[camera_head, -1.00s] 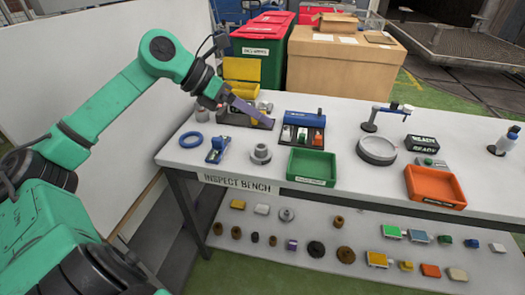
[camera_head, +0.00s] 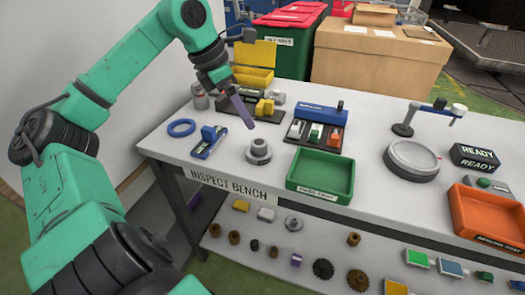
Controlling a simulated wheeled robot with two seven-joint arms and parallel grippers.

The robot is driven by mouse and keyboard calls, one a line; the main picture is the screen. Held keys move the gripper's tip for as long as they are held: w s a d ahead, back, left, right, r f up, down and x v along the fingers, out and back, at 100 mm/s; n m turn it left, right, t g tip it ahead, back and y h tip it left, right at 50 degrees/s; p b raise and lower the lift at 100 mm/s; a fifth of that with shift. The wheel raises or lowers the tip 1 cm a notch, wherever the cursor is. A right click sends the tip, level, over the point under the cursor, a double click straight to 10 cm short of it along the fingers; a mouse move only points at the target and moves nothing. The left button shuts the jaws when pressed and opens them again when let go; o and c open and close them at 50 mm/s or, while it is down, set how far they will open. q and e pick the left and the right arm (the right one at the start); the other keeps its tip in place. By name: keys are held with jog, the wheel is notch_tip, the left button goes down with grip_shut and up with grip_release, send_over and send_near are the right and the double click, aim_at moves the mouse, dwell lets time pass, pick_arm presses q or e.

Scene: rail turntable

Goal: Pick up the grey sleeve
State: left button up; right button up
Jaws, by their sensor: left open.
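A grey ringed part (camera_head: 258,150), which looks like the sleeve on a wider round base, stands upright on the bench (camera_head: 370,190) left of the green tray. My left gripper (camera_head: 248,120) is open, with its long purple-grey jaw pointing down just above and slightly left of this part. A gap shows between the jaw tip and the part, and the jaws look empty. A second grey cylinder (camera_head: 200,99) stands at the back left of the bench. My right gripper is not in view.
A blue ring (camera_head: 181,128) and a blue device (camera_head: 208,143) lie left of the part. A green tray (camera_head: 320,189) is to its right. A dark rack with a blue block (camera_head: 318,112) and a yellow bin (camera_head: 254,77) stand behind.

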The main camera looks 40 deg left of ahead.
aim_at(258, 143)
pick_arm(q)
jog(key=p+x, duration=0.3)
jog(key=x, duration=0.7)
jog(key=shift+a+f+p, duration=0.1)
jog(key=shift+f+p, duration=0.1)
jog(key=shift+p, duration=0.1)
jog(key=shift+w+f, duration=0.15)
jog(key=shift+f, duration=0.3)
grip_shut()
